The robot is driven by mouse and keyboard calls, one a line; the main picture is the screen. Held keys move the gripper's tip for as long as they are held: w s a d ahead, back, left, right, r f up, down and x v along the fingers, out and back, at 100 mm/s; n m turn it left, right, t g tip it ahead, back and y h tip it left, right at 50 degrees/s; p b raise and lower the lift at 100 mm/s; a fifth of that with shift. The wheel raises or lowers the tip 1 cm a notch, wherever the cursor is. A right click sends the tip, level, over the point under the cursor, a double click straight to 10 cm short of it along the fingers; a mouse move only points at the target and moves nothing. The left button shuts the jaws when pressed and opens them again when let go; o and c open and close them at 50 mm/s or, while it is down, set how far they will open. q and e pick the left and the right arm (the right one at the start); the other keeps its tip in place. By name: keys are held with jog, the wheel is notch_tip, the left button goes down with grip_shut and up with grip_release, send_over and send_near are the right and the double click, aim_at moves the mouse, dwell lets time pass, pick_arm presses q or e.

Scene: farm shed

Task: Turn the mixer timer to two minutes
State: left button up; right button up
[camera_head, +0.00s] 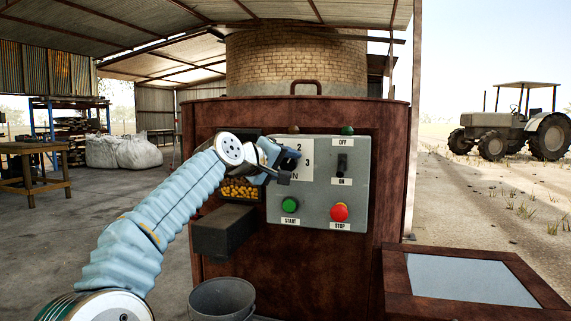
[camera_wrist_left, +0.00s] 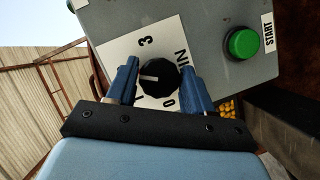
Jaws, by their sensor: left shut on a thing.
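The mixer's grey control panel (camera_head: 325,215) faces me in the head view. Its timer dial plate (camera_head: 306,174) shows a 2 and a 3; the knob is mostly hidden there by my left gripper (camera_head: 284,163). In the left wrist view the black round knob (camera_wrist_left: 160,82) sits between the two blue fingers of my left gripper (camera_wrist_left: 159,68), which is shut on its sides. A white pointer line on the knob points left, between the 1 and the 3, towards a finger that hides the 2. My right gripper is not in view.
The panel also has a green START button (camera_head: 289,204), a red STOP button (camera_head: 339,212) and an ON/OFF switch (camera_head: 342,162). A dark box (camera_head: 223,231) juts out below left, above a grey bucket (camera_head: 222,298). A rusty-framed table (camera_head: 470,280) stands at right.

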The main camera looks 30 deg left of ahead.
pick_arm(q)
jog(key=shift+f, duration=0.1)
jog(key=o, duration=0.9)
jog(key=shift+s, duration=0.45)
jog(key=b+v, duration=0.2)
jog(key=v, duration=1.1)
jog(key=shift+w+b, duration=0.1)
jog(key=shift+b, duration=0.3)
jog(key=shift+a, duration=0.1)
